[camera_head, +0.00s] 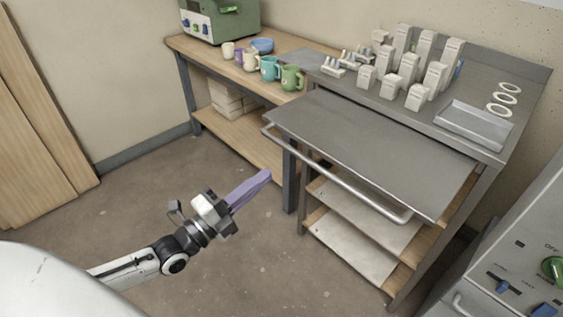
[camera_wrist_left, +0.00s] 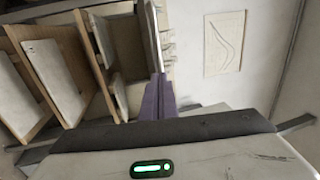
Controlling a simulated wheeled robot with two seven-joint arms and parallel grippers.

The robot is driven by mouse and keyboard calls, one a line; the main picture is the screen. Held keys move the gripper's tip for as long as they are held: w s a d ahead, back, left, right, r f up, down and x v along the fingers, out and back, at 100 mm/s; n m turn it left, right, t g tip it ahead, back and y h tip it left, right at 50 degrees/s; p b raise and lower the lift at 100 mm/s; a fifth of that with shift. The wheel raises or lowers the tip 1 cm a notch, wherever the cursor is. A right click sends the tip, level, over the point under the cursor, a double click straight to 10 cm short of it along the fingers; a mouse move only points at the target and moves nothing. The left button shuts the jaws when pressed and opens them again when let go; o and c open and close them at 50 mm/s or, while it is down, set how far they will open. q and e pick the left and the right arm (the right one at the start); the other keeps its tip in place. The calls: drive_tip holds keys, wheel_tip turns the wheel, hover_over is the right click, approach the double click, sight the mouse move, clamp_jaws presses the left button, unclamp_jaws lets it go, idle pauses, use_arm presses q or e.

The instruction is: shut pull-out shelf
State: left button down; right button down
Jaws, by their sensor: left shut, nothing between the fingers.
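The pull-out shelf (camera_head: 370,145) is a grey metal board that sticks out from under the steel worktop at the right. A tubular handle bar (camera_head: 335,173) runs along its front edge. My left gripper (camera_head: 267,174) has purple fingers that are shut with nothing between them. In the head view it is to the left of the handle bar and apart from it. In the left wrist view the shut purple fingers (camera_wrist_left: 158,98) point toward the shelf unit, and the shelf's edge shows as a thin upright strip above them. My right gripper is not in view.
Several mugs (camera_head: 270,68) and a blue bowl (camera_head: 262,45) stand on the wooden bench. White block-like pieces (camera_head: 409,68) and a metal tray (camera_head: 474,124) are on the steel worktop. A grey cabinet with knobs (camera_head: 518,262) stands at the right. The floor around my left arm is clear.

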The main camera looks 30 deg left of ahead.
use_arm(q)
drive_tip(key=x, duration=0.7)
